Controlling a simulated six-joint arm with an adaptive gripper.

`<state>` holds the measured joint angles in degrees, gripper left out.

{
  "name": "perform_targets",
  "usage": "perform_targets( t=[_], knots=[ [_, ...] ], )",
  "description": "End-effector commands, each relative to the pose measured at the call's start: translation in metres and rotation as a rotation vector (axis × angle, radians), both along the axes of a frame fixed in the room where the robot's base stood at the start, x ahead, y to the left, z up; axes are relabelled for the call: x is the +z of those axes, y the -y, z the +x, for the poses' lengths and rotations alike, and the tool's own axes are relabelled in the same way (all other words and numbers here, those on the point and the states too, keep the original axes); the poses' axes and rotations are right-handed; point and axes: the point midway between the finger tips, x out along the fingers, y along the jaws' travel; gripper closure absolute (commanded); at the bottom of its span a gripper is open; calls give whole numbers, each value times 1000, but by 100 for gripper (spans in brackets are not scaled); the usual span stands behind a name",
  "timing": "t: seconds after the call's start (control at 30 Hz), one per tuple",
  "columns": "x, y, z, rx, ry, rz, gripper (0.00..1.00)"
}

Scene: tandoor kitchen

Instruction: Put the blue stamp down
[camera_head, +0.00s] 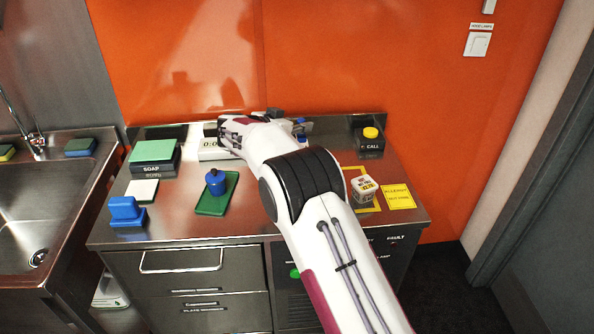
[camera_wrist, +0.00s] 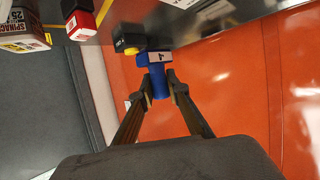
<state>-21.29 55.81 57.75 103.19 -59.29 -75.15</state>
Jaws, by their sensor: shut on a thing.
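My gripper (camera_wrist: 160,86) is shut on the blue stamp (camera_wrist: 158,81), with one dark finger on each side of its handle. The stamp's wider blue end, with a white label bearing a dark mark, points away from the fingers toward the steel counter (camera_wrist: 228,28). I cannot tell whether it touches the counter. In the head view my arm hides most of the gripper; a bit of blue (camera_head: 299,122) shows beside it at the back of the counter.
A black call box with a yellow button (camera_head: 370,134) stands at the back right. A lettered white box (camera_head: 364,188) and a yellow card (camera_head: 398,196) are nearer. A blue-handled object (camera_head: 216,180) on a green tray (camera_head: 213,207) and a blue block (camera_head: 125,209) stand left.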

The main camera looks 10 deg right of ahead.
Motion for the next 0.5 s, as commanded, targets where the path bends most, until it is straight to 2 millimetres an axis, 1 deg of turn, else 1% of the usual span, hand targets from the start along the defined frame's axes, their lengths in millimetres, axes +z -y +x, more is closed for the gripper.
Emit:
perform_targets(
  t=[0.03,0.17,0.5],
  knots=[
    [-4,-4,-1,-7,-1,-1,100],
    [-10,-10,-2,-18,0,0,100],
    [-11,-12,-3,-23,1,-1,100]
  ],
)
